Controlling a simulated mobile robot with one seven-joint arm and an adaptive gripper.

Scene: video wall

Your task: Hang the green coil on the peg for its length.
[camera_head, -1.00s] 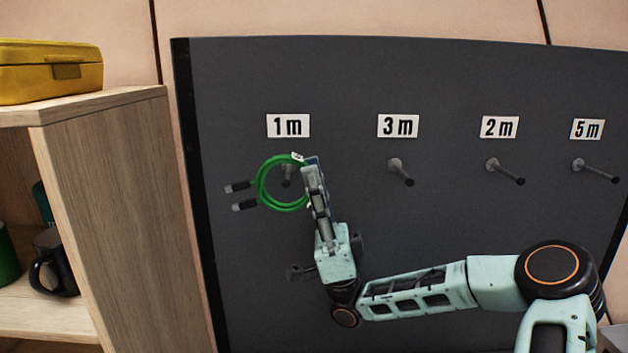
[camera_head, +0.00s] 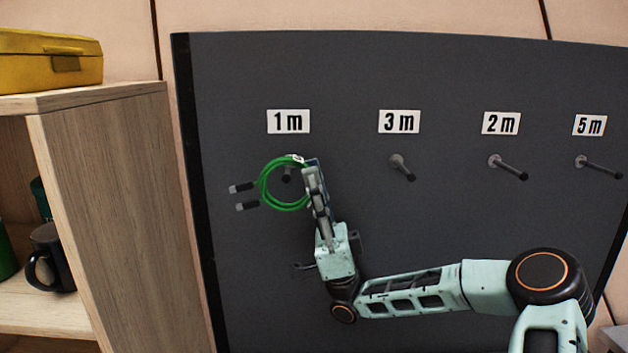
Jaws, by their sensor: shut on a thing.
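The green coil (camera_head: 262,187) is a ring of cable with two dark plugs sticking out to its left and a small white tag at its top right. My gripper (camera_head: 311,168) is shut on the coil's right side. The peg under the "1 m" label (camera_head: 288,122) shows through the coil's opening (camera_head: 287,175). I cannot tell whether the coil is around this peg or in front of its tip. The writing on the coil's tag is too small to read.
On the dark board (camera_head: 350,60), more pegs stick out to the right under labels: the 3 m peg (camera_head: 403,168), the 2 m peg (camera_head: 508,167) and the 5 m peg (camera_head: 598,167). A wooden shelf (camera_head: 120,200) with a yellow case (camera_head: 50,60) and a mug (camera_head: 52,262) stands at left.

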